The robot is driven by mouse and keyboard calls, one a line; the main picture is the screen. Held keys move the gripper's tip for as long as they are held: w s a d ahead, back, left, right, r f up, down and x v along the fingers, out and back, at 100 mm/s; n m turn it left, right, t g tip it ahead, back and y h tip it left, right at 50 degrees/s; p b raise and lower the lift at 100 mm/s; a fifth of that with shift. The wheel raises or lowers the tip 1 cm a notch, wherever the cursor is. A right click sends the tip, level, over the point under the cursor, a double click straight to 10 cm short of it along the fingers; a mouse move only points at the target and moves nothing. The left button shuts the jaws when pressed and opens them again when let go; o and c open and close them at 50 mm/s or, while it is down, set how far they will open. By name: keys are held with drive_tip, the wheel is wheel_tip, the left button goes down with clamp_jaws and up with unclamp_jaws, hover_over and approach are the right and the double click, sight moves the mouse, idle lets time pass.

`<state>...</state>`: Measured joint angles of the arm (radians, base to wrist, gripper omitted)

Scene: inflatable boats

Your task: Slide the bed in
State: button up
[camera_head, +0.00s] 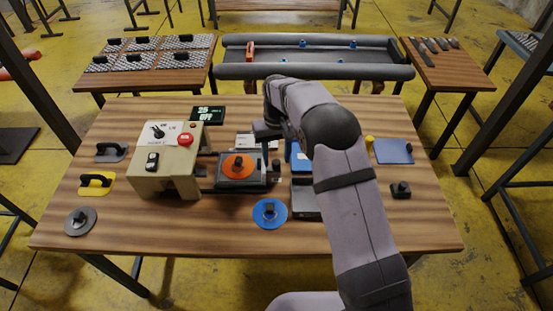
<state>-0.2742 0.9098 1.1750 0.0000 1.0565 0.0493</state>
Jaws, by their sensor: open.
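The bed (229,184) is a dark flat tray on the wooden table. It stands out to the right of the beige machine (182,165). An orange disc (239,165) with a dark knob lies on the bed. A small dark knob (276,164) shows by the bed's right end; I cannot tell whether it joins the bed. My gripper (268,138) is open, above and behind the bed's right end, and appears apart from it. Its fingertips are small and partly unclear. The arm comes from the lower right and hides part of the table's middle right.
A blue disc (270,213) lies in front of the bed. A display (208,114) reading "25 OFF" stands behind the machine. A blue item (300,157) and dark tray (303,197) lie beside the arm. Hand tools (97,181) lie left. The table's front strip is clear.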

sight(228, 167)
drive_tip(key=shift+f, duration=1.2)
drive_tip(key=shift+c, duration=0.7)
clamp_jaws()
drive_tip(key=a, duration=1.5)
drive_tip(key=shift+a+p, duration=0.15)
drive_tip(key=shift+p, duration=0.2)
drive_tip(key=shift+r, duration=0.1)
drive_tip(key=shift+a, duration=0.15)
drive_tip(key=shift+o, duration=0.7)
unclamp_jaws()
